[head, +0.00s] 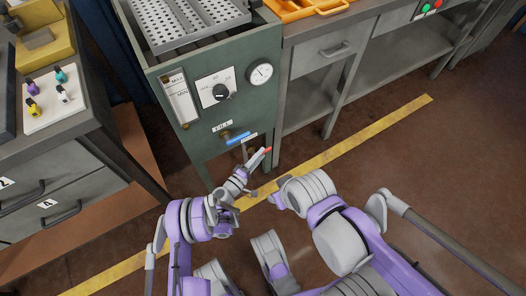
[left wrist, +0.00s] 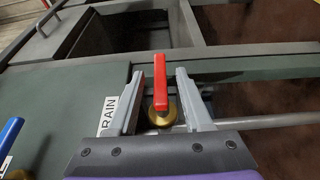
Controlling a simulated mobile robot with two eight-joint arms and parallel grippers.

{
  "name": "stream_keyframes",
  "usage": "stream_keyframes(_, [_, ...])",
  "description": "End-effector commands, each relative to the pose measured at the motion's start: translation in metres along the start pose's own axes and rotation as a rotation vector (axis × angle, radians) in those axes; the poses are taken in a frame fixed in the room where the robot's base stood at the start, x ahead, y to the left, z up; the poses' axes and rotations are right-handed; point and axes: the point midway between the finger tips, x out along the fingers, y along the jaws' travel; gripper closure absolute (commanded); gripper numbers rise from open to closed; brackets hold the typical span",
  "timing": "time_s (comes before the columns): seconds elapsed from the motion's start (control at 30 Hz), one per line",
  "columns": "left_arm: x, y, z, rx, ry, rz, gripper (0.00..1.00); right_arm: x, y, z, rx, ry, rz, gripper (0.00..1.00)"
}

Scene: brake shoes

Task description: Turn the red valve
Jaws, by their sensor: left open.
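The red valve handle (head: 267,150) is at the lower front of the green machine, partly hidden by my left gripper in the head view. In the left wrist view the red handle (left wrist: 160,82) stands on a round brass fitting (left wrist: 161,111), between my two grey fingers. My left gripper (head: 254,152) is open around the handle, with a gap visible on each side; it also shows in the left wrist view (left wrist: 160,78). My right arm shows in the head view, but I cannot make out its gripper.
The green machine (head: 205,145) has a dial and gauge above. A drawer cabinet (head: 60,190) stands at left, a workbench (head: 320,60) at right.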

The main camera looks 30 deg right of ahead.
Motion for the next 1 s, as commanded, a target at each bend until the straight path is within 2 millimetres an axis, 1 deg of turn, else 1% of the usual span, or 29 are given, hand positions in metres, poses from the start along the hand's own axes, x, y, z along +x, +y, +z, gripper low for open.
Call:
stream_keyframes(0.03, [-0.012,0.001,-0.001,0.0,0.003,-0.001,0.5,-0.003,0.0,-0.001,0.0,0.0,0.0,0.5])
stream_keyframes(0.2, [-0.047,0.001,-0.001,0.001,0.003,0.0,0.5,-0.008,0.0,-0.002,0.0,0.0,0.0,0.5])
stream_keyframes(0.3, [-0.063,0.001,0.0,0.001,0.002,0.0,0.5,-0.011,0.0,-0.002,0.0,0.0,0.0,0.5])
stream_keyframes(0.4, [-0.074,0.001,0.0,0.0,0.001,0.0,0.5,-0.012,0.0,-0.002,0.0,0.0,0.0,0.5])
stream_keyframes(0.57, [-0.081,0.0,0.0,-0.001,0.0,0.001,0.5,-0.013,0.0,-0.002,0.0,0.0,0.0,0.5])
stream_keyframes(1.0, [-0.081,0.0,0.001,0.0,-0.001,0.001,0.5,-0.012,0.0,-0.002,0.0,0.0,0.0,0.5])
